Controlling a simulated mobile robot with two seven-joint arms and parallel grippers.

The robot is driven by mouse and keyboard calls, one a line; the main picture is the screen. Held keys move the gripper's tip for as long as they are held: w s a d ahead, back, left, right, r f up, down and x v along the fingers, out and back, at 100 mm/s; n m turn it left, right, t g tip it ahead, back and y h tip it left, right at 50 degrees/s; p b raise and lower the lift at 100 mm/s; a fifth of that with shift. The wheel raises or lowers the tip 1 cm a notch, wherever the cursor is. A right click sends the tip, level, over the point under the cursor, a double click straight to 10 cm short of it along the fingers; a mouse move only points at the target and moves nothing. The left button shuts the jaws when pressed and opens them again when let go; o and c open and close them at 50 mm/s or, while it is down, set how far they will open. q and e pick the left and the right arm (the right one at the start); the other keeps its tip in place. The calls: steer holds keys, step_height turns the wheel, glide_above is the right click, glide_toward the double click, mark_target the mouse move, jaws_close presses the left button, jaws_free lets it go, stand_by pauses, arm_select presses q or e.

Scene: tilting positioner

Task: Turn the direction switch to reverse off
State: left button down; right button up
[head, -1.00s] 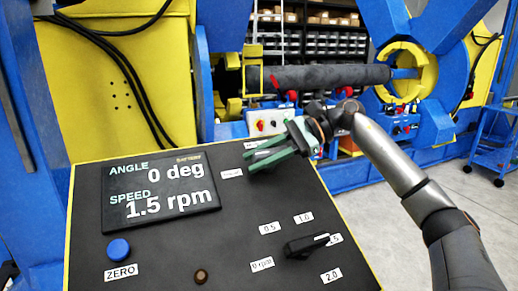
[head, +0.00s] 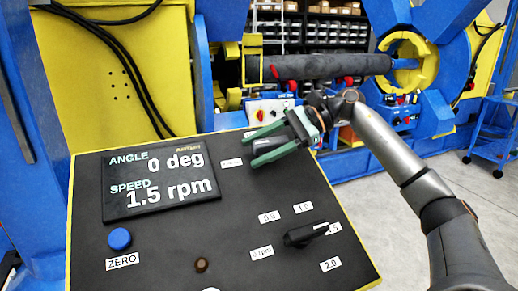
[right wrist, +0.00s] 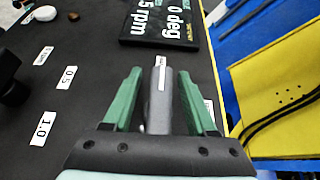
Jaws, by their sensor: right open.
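The direction switch, a dark grey elongated knob (right wrist: 158,100), stands on the black panel between the two green fingers of my right gripper (right wrist: 155,90). A finger shows on each side of it, with a small gap visible. In the head view my right gripper (head: 254,147) is open around the switch (head: 272,142), which is partly hidden by the fingers. My left gripper is not in view.
The panel (head: 180,255) also bears a display (head: 160,185) reading 0 deg and 1.5 rpm, a blue ZERO button (head: 119,239), a small brown knob (head: 201,265) and a black speed knob (head: 305,234). The blue and yellow positioner stands behind.

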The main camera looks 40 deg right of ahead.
steer(key=v, duration=1.2)
steer(key=shift+d+p, duration=0.15)
steer(key=shift+p, duration=0.2)
steer(key=shift+s+r, duration=0.1)
steer(key=shift+s, duration=0.05)
